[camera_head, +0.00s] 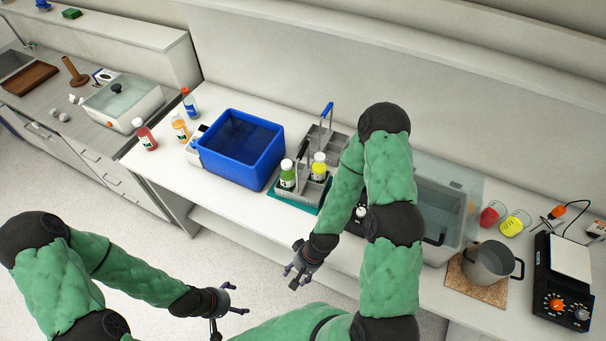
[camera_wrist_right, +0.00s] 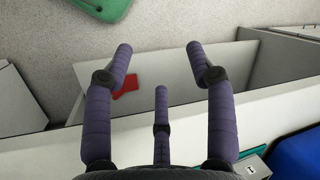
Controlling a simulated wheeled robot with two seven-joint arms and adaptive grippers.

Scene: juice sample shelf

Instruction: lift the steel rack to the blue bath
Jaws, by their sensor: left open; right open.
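A grey steel rack (camera_head: 301,193) with a black handle stands on a teal mat (camera_head: 283,194), holding a green-labelled and a yellow-labelled bottle. A second grey rack with a blue handle (camera_head: 327,110) stands just behind it. The blue bath (camera_head: 266,175), an open box, is left of the racks; part of it shows in the right wrist view (camera_wrist_right: 300,158). My right gripper (camera_head: 292,274) is open and empty, in front of the bench below the rack; its fingers are spread in the wrist view (camera_wrist_right: 160,75). My left gripper (camera_head: 240,311) is open and empty, further left over the floor.
Several bottles (camera_head: 180,128) stand left of the bath. Behind my right arm is a clear-lidded grey tank (camera_head: 437,215). A steel pot (camera_head: 487,264) on a cork mat and a hotplate (camera_head: 565,285) are at the right.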

